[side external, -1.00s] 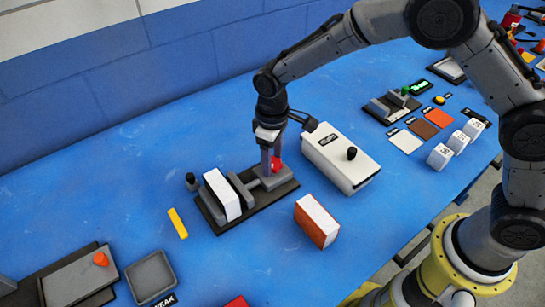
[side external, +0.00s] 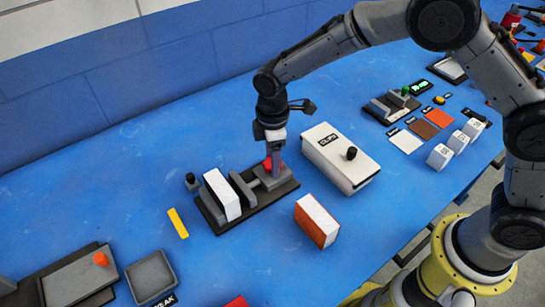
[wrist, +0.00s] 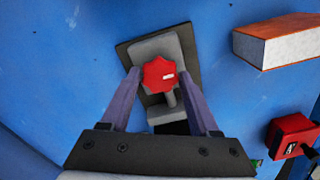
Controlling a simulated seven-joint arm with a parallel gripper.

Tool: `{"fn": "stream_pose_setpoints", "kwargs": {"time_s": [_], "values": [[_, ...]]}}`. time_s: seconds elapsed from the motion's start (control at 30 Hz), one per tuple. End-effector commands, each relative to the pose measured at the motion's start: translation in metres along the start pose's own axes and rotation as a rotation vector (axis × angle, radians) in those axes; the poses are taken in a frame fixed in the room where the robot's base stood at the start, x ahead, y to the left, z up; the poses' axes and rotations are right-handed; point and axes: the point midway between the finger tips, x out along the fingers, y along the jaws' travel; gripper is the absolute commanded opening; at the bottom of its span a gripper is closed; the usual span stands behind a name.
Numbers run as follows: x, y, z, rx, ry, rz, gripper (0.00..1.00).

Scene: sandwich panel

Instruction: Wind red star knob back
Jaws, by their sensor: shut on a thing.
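The red star knob (wrist: 160,74) sits on the grey end block of a small vise. In the wrist view it lies between the two fingertips of my gripper (wrist: 161,73), with a small white mark on its right side. My gripper (side external: 272,172) points down and is shut on the knob, partly hiding it in the side view (side external: 267,163). The vise has a dark base (side external: 290,187) and a grey sliding jaw (side external: 243,188). A white-topped block (side external: 222,194) stands beside that jaw; the side view does not show clearly whether they touch.
A white box with a black knob (side external: 340,160) stands right of the vise. An orange block with a white top (side external: 317,221) lies in front. A yellow strip (side external: 178,223) and a grey tray (side external: 151,277) are to the left. Blue table is clear behind the vise.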

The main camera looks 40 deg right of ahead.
Motion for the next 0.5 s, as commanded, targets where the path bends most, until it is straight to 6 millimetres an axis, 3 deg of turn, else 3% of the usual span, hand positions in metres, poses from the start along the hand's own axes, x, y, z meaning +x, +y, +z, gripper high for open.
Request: {"fn": "stream_pose_setpoints", "kwargs": {"time_s": [0.47,0.5], "values": [[-0.0017,0.0003,-0.0006,-0.019,0.002,0.002,0.06],[-0.0017,0.0003,-0.0006,-0.019,0.002,0.002,0.64]]}}
